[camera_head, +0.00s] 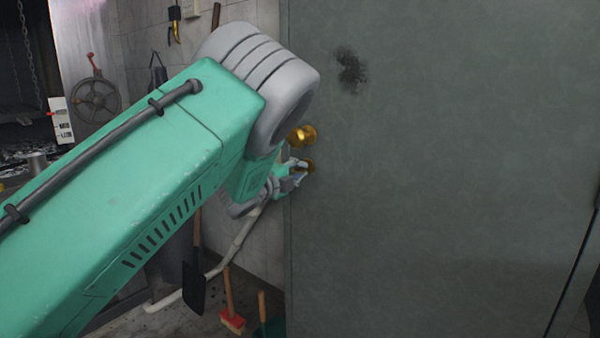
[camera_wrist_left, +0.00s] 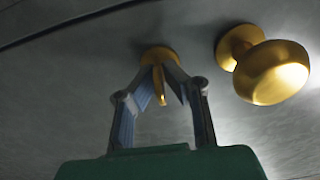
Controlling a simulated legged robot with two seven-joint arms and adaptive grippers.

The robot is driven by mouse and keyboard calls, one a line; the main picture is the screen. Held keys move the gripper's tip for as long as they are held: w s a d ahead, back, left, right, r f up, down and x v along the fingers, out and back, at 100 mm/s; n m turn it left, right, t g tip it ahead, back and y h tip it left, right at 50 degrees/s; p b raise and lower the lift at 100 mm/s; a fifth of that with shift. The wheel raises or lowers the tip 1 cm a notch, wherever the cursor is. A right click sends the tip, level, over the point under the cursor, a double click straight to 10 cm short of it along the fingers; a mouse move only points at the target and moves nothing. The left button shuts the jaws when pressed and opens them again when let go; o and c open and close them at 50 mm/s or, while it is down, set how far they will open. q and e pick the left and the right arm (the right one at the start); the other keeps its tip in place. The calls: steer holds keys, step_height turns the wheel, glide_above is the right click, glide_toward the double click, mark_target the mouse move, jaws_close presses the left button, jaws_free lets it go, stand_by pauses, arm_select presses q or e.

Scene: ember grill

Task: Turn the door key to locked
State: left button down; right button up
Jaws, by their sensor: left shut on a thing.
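The grey door (camera_head: 430,170) fills the right half of the head view. A brass knob (camera_head: 302,135) sits near its left edge, and the knob also shows large at the right of the left wrist view (camera_wrist_left: 272,72). The brass key (camera_wrist_left: 162,86) stands out from a round brass plate (camera_wrist_left: 158,56) beside the knob. My left gripper (camera_head: 299,171) is at the key just below the knob. In the left wrist view its two fingers (camera_wrist_left: 162,82) close in around the key from both sides. My right gripper is in neither view.
My green left arm crosses the left of the head view. A dark shovel (camera_head: 194,280) and a red-headed broom (camera_head: 232,318) stand left of the door. The door face to the right is clear.

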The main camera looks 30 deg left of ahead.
arm_select(q)
steer(key=shift+d+f, duration=0.15)
steer(key=shift+f, duration=0.2)
steer(key=c, duration=1.7)
jaws_free()
steer(key=shift+c, duration=0.2)
steer(key=shift+r, duration=0.2)
steer(key=s+a, duration=0.1)
steer(key=s, duration=1)
steer(key=shift+s+f, duration=0.15)
steer(key=shift+s, duration=0.25)
